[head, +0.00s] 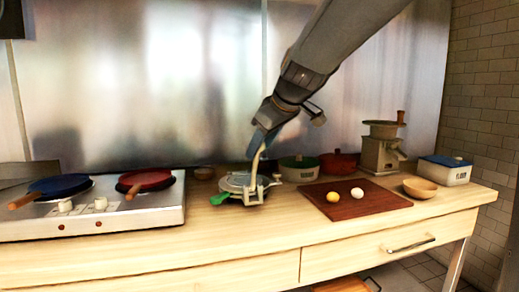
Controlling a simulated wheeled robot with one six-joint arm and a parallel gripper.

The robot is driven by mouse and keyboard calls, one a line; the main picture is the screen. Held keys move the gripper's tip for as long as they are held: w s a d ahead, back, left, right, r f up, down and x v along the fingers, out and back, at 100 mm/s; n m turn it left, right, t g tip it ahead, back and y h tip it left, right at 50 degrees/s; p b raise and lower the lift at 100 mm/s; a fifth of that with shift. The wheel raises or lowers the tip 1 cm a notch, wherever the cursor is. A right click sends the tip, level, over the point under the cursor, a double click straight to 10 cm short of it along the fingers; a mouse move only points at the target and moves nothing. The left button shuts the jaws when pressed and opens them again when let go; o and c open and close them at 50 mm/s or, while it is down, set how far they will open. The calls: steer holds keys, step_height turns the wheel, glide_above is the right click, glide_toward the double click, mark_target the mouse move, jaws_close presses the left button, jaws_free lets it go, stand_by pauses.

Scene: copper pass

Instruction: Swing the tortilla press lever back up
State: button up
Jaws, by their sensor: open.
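The tortilla press (236,183) stands on the wooden counter, with grey round plates and a pale metal frame at its front. A pale curved lever (257,163) rises steeply from the frame, leaning slightly right. A green grip (220,199) sticks out at the press's front left; I cannot tell which part it belongs to. My gripper (260,143) is open at the upper end of the lever, with bluish fingers pointing down. The lever's tip is hidden by the fingers, so I cannot tell whether they touch it.
A two-burner stove (102,210) with a blue pan (60,185) and a red pan (147,178) stands left. A green pot (299,170) and red pot (338,161) sit behind a brown board (357,203) with two balls. A grinder (381,152) stands farther right.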

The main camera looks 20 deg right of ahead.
steer(key=v, duration=0.6)
steer(key=shift+s, duration=0.15)
steer(key=s+f+m+g+p, duration=0.1)
steer(key=s+f+m+g, duration=0.1)
steer(key=s+f, duration=0.35)
steer(key=s+a+f+m+g+p, duration=0.1)
steer(key=s+f, duration=0.1)
steer(key=f, duration=0.6)
steer(key=s+f+m+g+p, duration=0.1)
steer(key=s+f+m+g, duration=0.15)
steer(key=f, duration=0.45)
steer(key=s+f+m+g+h+p, duration=0.1)
steer(key=s+f, duration=0.4)
steer(key=s, duration=0.2)
steer(key=s+f+m+g, duration=0.1)
steer(key=s+f, duration=0.4)
steer(key=s, duration=0.2)
steer(key=shift+s+a+g+h+p, duration=0.25)
steer(key=shift+g+h+p, duration=0.1)
steer(key=shift+h, duration=0.05)
